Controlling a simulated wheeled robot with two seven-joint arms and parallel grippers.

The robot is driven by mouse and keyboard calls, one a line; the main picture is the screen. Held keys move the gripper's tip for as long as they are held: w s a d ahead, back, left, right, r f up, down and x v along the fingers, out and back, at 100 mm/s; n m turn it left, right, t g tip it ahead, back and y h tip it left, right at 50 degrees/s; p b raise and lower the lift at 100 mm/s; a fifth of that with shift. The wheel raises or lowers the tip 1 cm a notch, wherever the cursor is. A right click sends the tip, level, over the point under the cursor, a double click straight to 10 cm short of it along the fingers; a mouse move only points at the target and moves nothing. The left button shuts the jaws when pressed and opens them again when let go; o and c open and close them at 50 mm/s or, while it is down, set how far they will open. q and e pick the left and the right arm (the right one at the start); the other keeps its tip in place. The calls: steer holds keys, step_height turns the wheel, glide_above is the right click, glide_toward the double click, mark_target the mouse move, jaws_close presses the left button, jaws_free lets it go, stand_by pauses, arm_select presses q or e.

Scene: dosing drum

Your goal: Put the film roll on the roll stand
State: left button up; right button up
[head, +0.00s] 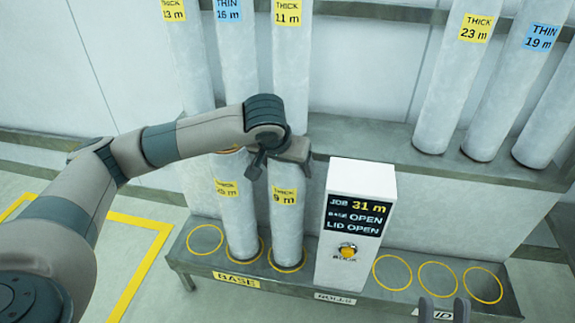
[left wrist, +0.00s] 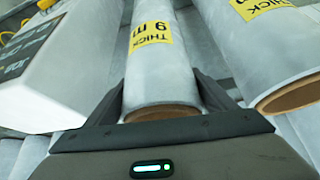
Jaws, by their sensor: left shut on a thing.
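A tall white film roll labelled "THICK 9 m" (head: 286,225) stands upright at the third BASE ring of the low grey roll stand (head: 215,272). My left gripper (head: 283,155) is shut on its top end. The left wrist view shows that roll (left wrist: 158,75) between the two fingers, its brown core end facing me. Another thick roll (head: 238,215) with a partly unreadable yellow label stands just left of it at the middle BASE ring. The leftmost BASE ring (head: 205,239) is empty. My right gripper (head: 442,309) is at the bottom edge, fingers apart and empty.
A white control box (head: 353,220) reads "JOB 31 m" and "LID OPEN", with a yellow button. The LID side's several rings (head: 438,279) are empty. A rear shelf (head: 400,150) holds several thick and thin rolls (head: 455,85). A yellow floor line (head: 140,272) lies left.

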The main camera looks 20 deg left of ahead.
arm_select(q)
steer(key=o, duration=2.1)
arm_select(e)
steer(key=shift+r, duration=0.1)
steer(key=shift+y, duration=0.3)
arm_select(q)
steer(key=shift+r, duration=0.1)
steer(key=p+v, duration=0.2)
steer(key=v, duration=1)
arm_select(e)
steer(key=shift+w+a+f+g+h, duration=0.15)
steer(key=shift+a+f+g, duration=0.15)
steer(key=shift+f+g, duration=0.4)
steer(key=shift+w+a+f+g+h, duration=0.2)
steer(key=shift+f+g, duration=0.25)
steer(key=shift+f, duration=0.5)
steer(key=shift+w+a+f+g+h, duration=0.1)
steer(key=shift+a+f+g, duration=0.25)
steer(key=shift+f+g, duration=0.35)
steer(key=shift+f, duration=0.1)
